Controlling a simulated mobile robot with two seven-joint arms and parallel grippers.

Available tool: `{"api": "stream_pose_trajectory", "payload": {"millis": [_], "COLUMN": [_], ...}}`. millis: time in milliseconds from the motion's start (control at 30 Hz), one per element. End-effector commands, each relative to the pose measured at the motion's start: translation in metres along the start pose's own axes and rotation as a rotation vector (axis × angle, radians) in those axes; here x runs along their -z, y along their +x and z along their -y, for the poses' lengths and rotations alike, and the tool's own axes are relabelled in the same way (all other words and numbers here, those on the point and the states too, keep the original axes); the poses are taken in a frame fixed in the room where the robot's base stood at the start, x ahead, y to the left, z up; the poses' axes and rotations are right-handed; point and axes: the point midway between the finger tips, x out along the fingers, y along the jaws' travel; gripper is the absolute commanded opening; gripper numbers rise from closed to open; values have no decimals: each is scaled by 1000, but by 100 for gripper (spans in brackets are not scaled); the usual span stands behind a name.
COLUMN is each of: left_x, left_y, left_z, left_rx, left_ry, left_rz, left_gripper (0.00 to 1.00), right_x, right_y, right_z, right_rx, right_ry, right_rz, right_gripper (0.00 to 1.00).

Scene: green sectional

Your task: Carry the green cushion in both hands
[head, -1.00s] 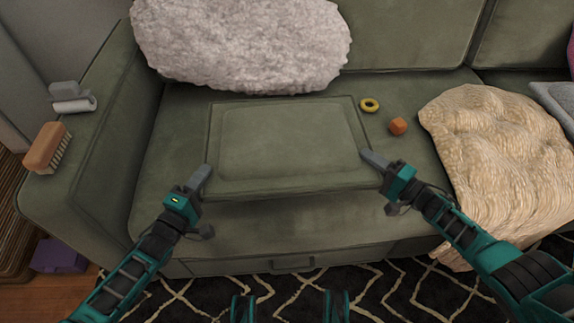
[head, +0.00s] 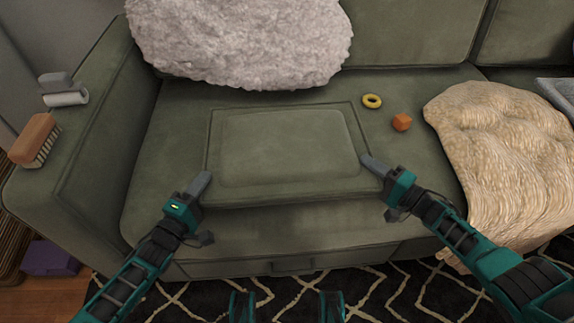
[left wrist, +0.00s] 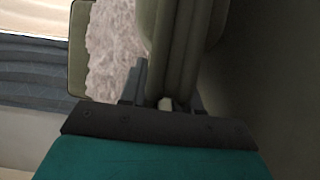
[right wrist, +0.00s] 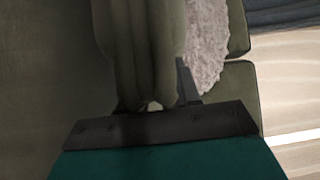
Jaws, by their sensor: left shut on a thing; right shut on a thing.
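The green cushion (head: 285,150) is a flat, rectangular pad in front of the sofa's back, above the seat. My left gripper (head: 204,184) is shut on its left edge near the front corner. My right gripper (head: 371,163) is shut on its right edge near the front corner. The cushion's edge also shows between the fingers in the left wrist view (left wrist: 175,50) and in the right wrist view (right wrist: 145,50). Its underside is hidden, so I cannot tell exactly how far it is off the seat.
A fluffy grey pillow (head: 240,40) lies behind the cushion. A brush (head: 35,140) and a lint roller (head: 64,92) sit on the left armrest (head: 85,150).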

Motion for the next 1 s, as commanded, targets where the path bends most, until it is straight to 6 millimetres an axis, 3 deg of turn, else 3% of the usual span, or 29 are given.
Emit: {"api": "stream_pose_trajectory", "payload": {"millis": [33,67,300,667,1000], "left_x": [0,0,0,0,0], "left_y": [0,0,0,-9,-75], "left_z": [4,2,1,2,3], "left_rx": [-3,-1,0,2,4], "left_ry": [0,0,0,0,1], "left_rz": [0,0,0,0,1], "left_gripper": [0,35,57,57,57], "right_x": [0,0,0,0,0], "right_y": [0,0,0,0,0], "right_z": [-4,-2,-1,-1,-1], "right_rx": [3,1,0,0,0], "right_ry": [-1,-1,-1,0,0], "right_rz": [0,0,0,0,0], "right_gripper": [0,35,58,58,58]}}
